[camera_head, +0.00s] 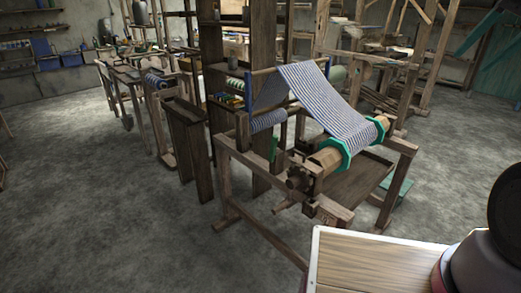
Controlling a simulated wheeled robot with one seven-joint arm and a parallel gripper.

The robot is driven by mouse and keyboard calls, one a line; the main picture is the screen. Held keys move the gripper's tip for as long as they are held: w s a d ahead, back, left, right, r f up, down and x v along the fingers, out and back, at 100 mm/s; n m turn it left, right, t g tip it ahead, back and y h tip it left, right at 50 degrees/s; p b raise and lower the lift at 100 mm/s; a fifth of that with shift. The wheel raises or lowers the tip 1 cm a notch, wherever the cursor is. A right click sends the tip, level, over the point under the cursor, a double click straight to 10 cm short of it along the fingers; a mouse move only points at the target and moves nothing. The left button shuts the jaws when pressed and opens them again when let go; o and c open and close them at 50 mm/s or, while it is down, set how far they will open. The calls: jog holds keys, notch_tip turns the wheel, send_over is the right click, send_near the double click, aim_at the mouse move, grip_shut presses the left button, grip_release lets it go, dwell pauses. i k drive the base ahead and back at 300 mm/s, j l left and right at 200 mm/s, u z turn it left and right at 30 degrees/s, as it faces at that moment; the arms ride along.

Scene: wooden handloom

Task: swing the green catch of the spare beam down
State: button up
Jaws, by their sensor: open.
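A wooden handloom (313,207) stands right of centre, with blue-and-white striped cloth (322,100) running over it. The cloth goes down to a thick wooden beam (326,158) at the front, which has teal-green rings (336,153) near its ends. A small green piece (273,149) shows low between the posts, and a green-teal plate (397,187) sits low on the right. I cannot tell which green part is the spare beam's catch, or which way it points. My gripper is not in view.
A wooden top (385,262) with a pale edge lies in front of the loom at the bottom. Dark upright boards (187,145) stand left of the loom. More wooden frames and shelves fill the back. The grey floor (90,215) at left is clear.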

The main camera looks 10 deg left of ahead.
aim_at(275, 138)
jog(key=j+z, duration=0.15)
jog(key=j, duration=0.35)
jog(key=j+z, duration=0.2)
jog(key=j, duration=0.35)
jog(key=k+j+z, duration=0.15)
jog(key=j, duration=0.35)
jog(key=j+z, duration=0.2)
jog(key=j, duration=0.3)
jog(key=k+j+z, duration=0.15)
jog(key=j, duration=0.35)
jog(key=i+j, duration=0.1)
jog(key=j, duration=0.3)
jog(key=i+j+z, duration=0.15)
jog(key=j, duration=0.2)
jog(key=i+j, duration=0.1)
jog(key=j, duration=0.3)
jog(key=i+j+z, duration=0.1)
jog(key=j, duration=0.3)
jog(key=l+z, duration=0.1)
jog(key=z, duration=0.45)
